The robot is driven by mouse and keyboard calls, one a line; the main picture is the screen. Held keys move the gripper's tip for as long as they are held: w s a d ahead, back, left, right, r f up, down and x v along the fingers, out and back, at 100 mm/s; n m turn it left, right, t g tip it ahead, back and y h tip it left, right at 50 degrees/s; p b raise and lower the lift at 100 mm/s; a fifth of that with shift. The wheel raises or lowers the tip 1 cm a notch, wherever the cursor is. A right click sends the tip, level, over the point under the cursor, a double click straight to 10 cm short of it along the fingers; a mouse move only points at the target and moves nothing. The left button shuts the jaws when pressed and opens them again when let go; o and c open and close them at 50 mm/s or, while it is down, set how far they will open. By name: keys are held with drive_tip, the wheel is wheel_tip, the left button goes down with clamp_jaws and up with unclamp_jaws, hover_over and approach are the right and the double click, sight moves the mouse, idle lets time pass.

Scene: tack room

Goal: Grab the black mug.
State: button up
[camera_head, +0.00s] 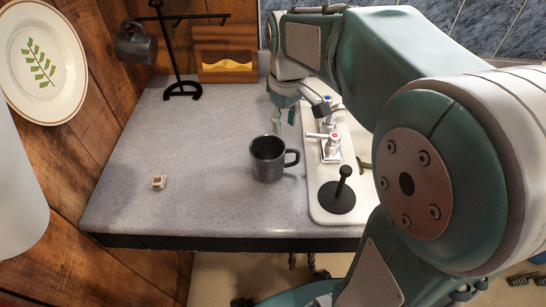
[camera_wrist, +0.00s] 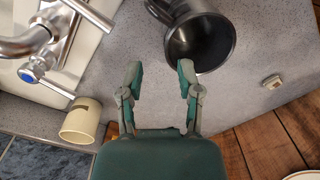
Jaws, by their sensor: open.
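A black mug (camera_head: 265,163) stands upright on the grey counter, left of the sink edge, with its handle to the right. In the wrist view the mug (camera_wrist: 205,42) is at the top, just beyond the right fingertip, its mouth facing the camera. My gripper (camera_head: 285,119) is behind the mug in the head view, open and empty. In the wrist view my gripper (camera_wrist: 160,74) has its fingers spread over bare counter. The mug is not between them. A second dark mug (camera_head: 135,44) hangs on a black stand (camera_head: 178,60) at the back left.
The sink's white edge (camera_head: 318,210) carries a tap (camera_head: 331,142) and a black plunger-like piece (camera_head: 341,196). A small light block (camera_head: 158,181) lies left on the counter. A beige cylinder (camera_wrist: 80,121) is near the tap.

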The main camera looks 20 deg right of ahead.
sight(280, 148)
drive_tip(key=f, duration=0.7)
drive_tip(key=shift+a+f, duration=0.2)
drive_tip(key=shift+a, duration=0.25)
drive_tip(key=shift+a, duration=0.25)
clamp_jaws()
drive_tip(key=shift+d, duration=0.15)
